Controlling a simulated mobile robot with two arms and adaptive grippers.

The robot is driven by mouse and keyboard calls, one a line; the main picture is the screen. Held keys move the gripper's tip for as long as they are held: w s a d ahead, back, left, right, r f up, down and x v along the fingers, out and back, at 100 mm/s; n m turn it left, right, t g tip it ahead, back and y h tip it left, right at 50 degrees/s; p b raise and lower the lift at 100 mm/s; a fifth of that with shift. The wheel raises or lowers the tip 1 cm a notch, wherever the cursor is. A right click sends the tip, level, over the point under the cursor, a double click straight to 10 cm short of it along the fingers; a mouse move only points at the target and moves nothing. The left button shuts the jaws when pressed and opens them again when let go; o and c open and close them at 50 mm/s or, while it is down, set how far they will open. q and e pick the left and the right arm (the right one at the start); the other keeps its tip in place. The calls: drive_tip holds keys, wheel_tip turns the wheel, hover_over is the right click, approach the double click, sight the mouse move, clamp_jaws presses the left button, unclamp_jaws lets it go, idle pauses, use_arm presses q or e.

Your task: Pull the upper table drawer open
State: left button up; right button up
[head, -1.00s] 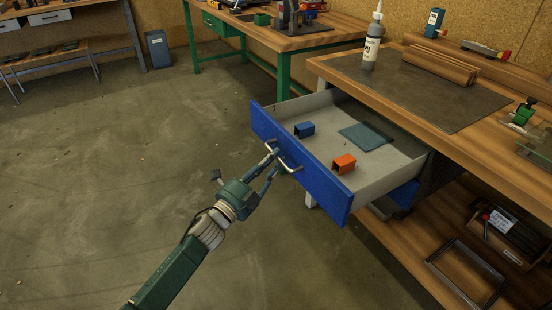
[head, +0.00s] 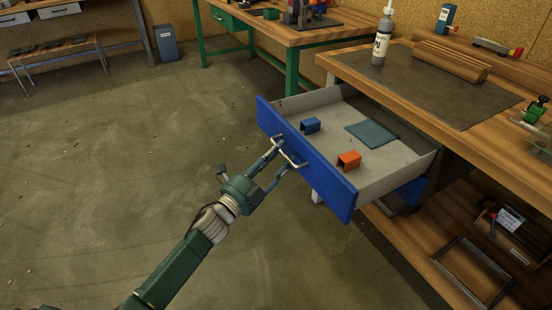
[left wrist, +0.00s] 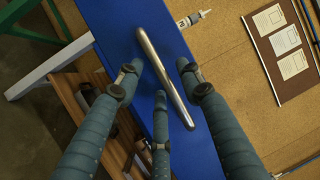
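The upper table drawer, with a blue front (head: 325,180) and pale inside, stands far out from the wooden workbench. Its metal bar handle (head: 293,158) is on the front; it also shows in the left wrist view (left wrist: 160,62). My left gripper (head: 275,162) is at the handle. In the left wrist view its three fingers (left wrist: 160,85) are spread, with the bar between them. The fingers look open rather than closed on the bar; whether any finger touches it I cannot tell. My right gripper is not in view.
In the drawer lie a blue block (head: 311,125), an orange block (head: 349,159) and a flat teal piece (head: 372,134). A bottle (head: 382,42) stands on the workbench (head: 510,120). A green-legged table (head: 290,35) is behind. The floor in front of the drawer is clear.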

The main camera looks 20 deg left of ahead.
use_arm(q)
drive_tip(key=v, duration=1.2)
drive_tip(key=shift+a, duration=0.1)
